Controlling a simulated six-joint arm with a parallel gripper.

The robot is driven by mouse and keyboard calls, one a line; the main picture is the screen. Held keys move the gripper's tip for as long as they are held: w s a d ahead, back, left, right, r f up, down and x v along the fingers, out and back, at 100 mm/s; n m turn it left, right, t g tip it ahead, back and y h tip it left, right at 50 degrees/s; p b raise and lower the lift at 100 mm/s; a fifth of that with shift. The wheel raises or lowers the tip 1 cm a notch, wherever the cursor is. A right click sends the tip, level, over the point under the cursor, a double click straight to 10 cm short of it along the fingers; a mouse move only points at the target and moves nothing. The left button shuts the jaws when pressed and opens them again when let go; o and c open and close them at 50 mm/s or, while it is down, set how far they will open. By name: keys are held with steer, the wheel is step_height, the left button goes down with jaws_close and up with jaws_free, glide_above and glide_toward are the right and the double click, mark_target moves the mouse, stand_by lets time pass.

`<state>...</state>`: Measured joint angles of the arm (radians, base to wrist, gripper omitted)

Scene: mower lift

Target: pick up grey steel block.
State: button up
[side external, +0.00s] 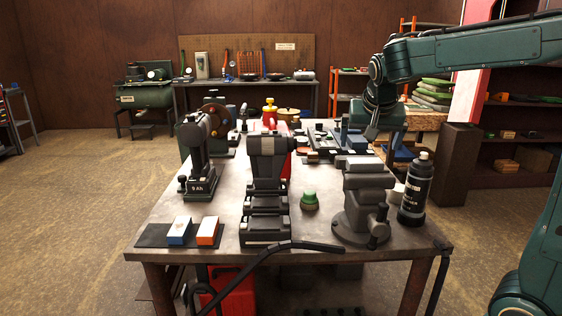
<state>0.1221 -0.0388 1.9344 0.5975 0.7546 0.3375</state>
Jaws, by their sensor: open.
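A light grey block-like piece (366,163) shows at the top of the grey bench vise (362,205), at the right of the table. I cannot tell if it is the grey steel block or part of the vise jaws. My gripper (372,133) hangs from the arm above the back right of the table, behind and above the vise in this view. It is open, small and dark here, and its fingertips are hard to make out. I see nothing held in it.
A black bottle (415,190) stands right of the vise, a green-topped button (309,199) left of it. A dark stand (265,190), a 9 Ah battery tool (197,160) and two sharpening-stone-like blocks (194,231) fill the left. A black hose crosses the front edge.

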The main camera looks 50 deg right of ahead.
mark_target(366, 161)
steer(key=shift+x, duration=1.6)
steer(key=shift+d+f, duration=0.1)
steer(key=shift+x, duration=2.45)
steer(key=shift+d, duration=0.1)
steer(key=shift+c, duration=0.4)
steer(key=shift+w, duration=0.1)
steer(key=c, duration=1)
steer(key=shift+o, duration=0.2)
steer(key=shift+r, duration=0.3)
step_height(366, 161, up, 20)
steer(key=shift+f, duration=0.2)
